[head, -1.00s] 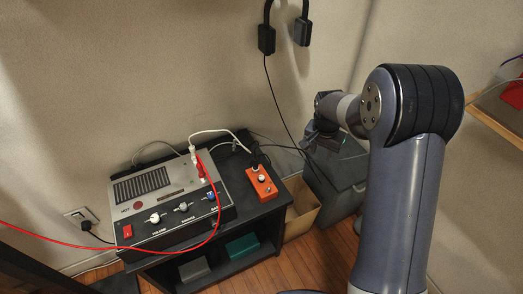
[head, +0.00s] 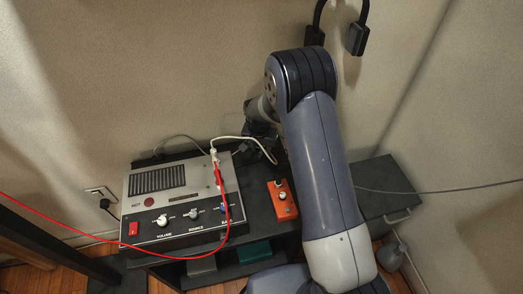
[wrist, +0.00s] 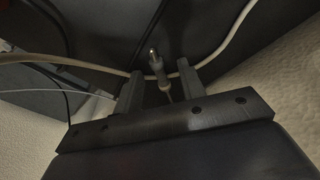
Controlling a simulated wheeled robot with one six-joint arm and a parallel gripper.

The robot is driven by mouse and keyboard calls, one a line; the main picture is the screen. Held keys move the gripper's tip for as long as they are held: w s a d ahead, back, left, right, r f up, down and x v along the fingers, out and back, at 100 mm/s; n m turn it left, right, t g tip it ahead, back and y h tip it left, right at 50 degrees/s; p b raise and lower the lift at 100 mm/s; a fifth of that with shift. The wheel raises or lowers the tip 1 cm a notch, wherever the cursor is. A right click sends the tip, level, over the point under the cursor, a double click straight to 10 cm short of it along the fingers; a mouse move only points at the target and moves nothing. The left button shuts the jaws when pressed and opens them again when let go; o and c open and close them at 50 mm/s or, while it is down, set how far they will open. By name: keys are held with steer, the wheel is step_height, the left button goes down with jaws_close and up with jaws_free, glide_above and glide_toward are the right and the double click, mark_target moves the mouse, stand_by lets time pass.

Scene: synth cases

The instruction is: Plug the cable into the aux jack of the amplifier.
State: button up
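The amplifier (head: 143,226) is a grey-topped box with a grille, knobs and a red switch, on a dark stand. A white plug (head: 214,156) and a red plug (head: 218,174) sit at its right side. I cannot tell which socket is the aux jack. My gripper is mostly hidden by my arm in the head view, low behind the stand's right part. In the wrist view my gripper (wrist: 160,88) is open. A grey plug (wrist: 157,68) with a metal tip shows between the fingers, with gaps on both sides. Whether it is at fingertip depth is unclear.
A dark grey cabinet (head: 375,175) is farther right. A white cable (head: 245,138) arcs near my gripper, and a pale cable (wrist: 90,70) crosses the wrist view. The wall is close behind.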

steer(key=shift+c, duration=0.2)
jaws_close()
stand_by(0.4)
